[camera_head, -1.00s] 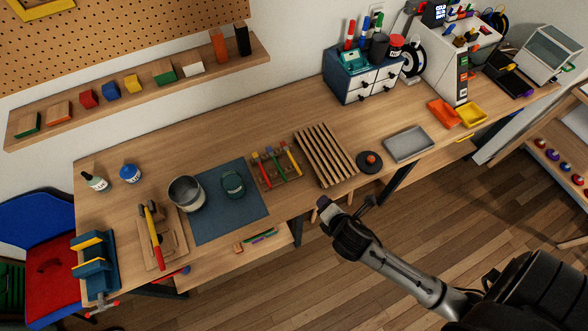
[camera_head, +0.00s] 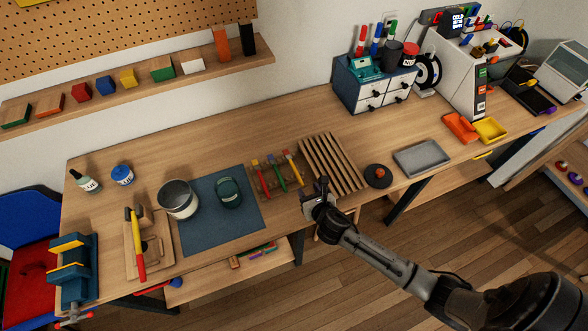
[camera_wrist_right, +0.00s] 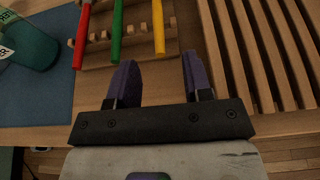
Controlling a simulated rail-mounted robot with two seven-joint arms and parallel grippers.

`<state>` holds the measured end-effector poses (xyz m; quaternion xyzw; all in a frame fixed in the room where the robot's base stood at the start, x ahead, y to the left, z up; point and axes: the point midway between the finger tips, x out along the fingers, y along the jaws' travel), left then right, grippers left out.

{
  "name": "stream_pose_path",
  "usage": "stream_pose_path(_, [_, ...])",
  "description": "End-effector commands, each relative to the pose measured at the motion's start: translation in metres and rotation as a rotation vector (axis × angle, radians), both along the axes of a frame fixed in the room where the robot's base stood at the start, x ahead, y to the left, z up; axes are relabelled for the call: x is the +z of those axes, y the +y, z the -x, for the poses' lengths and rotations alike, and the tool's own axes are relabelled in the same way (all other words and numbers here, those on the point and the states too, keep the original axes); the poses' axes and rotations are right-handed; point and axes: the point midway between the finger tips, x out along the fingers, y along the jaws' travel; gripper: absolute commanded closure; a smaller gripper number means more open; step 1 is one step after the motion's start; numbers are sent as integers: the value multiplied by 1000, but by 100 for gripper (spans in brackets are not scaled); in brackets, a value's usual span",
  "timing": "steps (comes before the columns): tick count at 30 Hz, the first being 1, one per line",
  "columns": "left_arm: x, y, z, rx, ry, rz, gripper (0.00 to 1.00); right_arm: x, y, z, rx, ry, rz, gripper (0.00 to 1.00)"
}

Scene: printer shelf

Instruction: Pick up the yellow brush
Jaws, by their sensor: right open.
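The yellow brush (camera_head: 294,167) lies on a small wooden rack (camera_head: 265,184) on the workbench, to the right of a green brush (camera_head: 279,178) and a red brush (camera_head: 264,180). In the right wrist view the yellow brush (camera_wrist_right: 158,27) shows its handle end, just ahead of the fingers. My right gripper (camera_head: 320,188) is at the bench's front edge, just in front of the rack's right side. In the wrist view the right gripper (camera_wrist_right: 155,78) has its two purple fingers apart with nothing between them. My left gripper is not in view.
A slatted wooden rack (camera_head: 331,163) stands close on the right of the brushes. A round black holder (camera_head: 378,175) sits farther right.

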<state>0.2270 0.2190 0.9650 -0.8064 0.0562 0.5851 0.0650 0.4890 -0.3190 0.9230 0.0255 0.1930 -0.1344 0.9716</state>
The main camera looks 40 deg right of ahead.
Motion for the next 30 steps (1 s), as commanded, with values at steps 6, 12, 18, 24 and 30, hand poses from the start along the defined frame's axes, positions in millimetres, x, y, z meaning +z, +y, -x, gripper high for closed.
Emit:
stream_pose_path(6, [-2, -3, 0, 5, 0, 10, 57, -5, -3, -11, -1, -1, -2, 54])
stream_pose_path(12, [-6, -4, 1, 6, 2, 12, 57, -13, -6, -29, -3, 0, -5, 54])
stream_pose_path(18, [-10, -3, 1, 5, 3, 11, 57, -22, -11, -50, -2, -1, -4, 54])
stream_pose_path(24, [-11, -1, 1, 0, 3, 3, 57, -25, -14, -58, -1, 0, -3, 54])
stream_pose_path(30, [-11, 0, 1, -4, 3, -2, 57, -25, -14, -58, -1, 0, -3, 54])
